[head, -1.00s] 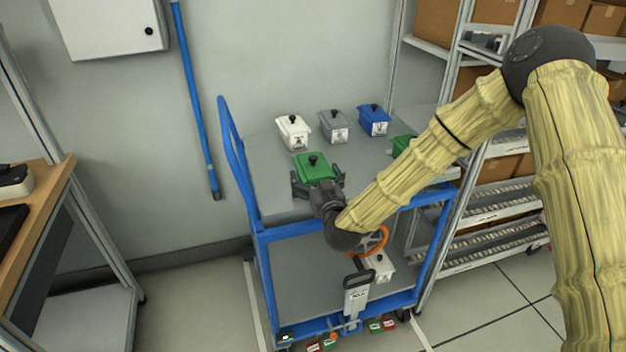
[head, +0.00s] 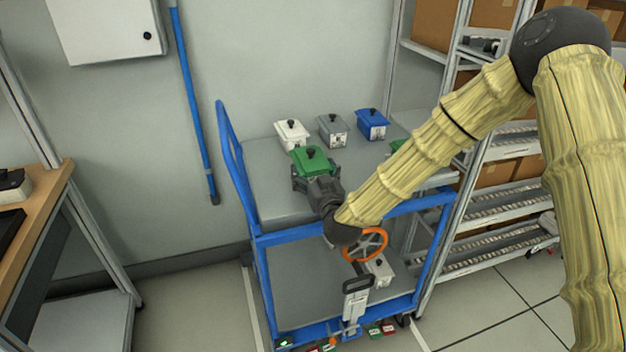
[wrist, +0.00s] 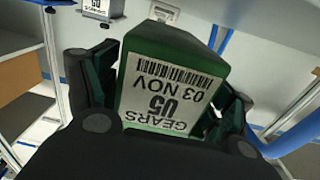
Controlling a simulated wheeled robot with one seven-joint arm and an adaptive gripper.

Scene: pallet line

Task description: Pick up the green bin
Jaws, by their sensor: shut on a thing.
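A green bin (head: 312,160) with a green lid and a black knob is over the grey top of the blue cart (head: 285,208). My gripper (head: 316,178) is shut on this bin, with its fingers on either side. A second green bin (head: 398,145) stands at the right of the cart top, mostly hidden behind my arm.
A white bin (head: 292,134), a grey bin (head: 333,129) and a blue bin (head: 372,124) stand along the back of the cart top. Shelving (head: 500,205) is at right, a wooden bench (head: 38,210) at left.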

